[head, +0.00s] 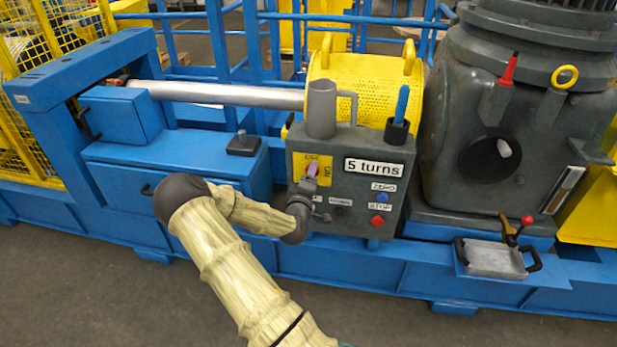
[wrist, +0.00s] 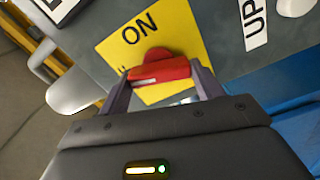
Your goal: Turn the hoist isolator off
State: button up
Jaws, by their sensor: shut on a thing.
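The hoist isolator is a red knob (wrist: 160,72) with a white stripe on its bar, on a yellow plate (wrist: 183,22) marked ON in the wrist view. The bar lies across the picture, slightly tilted. My gripper (wrist: 163,80) has a finger at each end of the bar and is shut on it. In the head view the yellow plate (head: 327,174) is on the front left of the grey control box (head: 342,222). There my gripper (head: 311,176) covers most of the knob. The lower part of the plate is hidden by my gripper.
The box carries a "5 turns" sign (head: 374,166), a blue ZERO button (head: 382,197) and a red STOP button (head: 377,221). A grey jug (head: 321,110) and a blue-handled tool (head: 402,102) stand on top. An UP label (wrist: 255,22) is right of the plate in the wrist view.

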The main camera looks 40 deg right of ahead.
jog(key=shift+f+n, duration=0.1)
jog(key=shift+n, duration=1.6)
jog(key=o, duration=1)
jog(key=p+v, duration=0.2)
jog(key=v, duration=1.5)
jog(key=shift+s+a+p, duration=0.15)
jog(key=shift+a+p, duration=0.1)
jog(key=shift+p, duration=0.15)
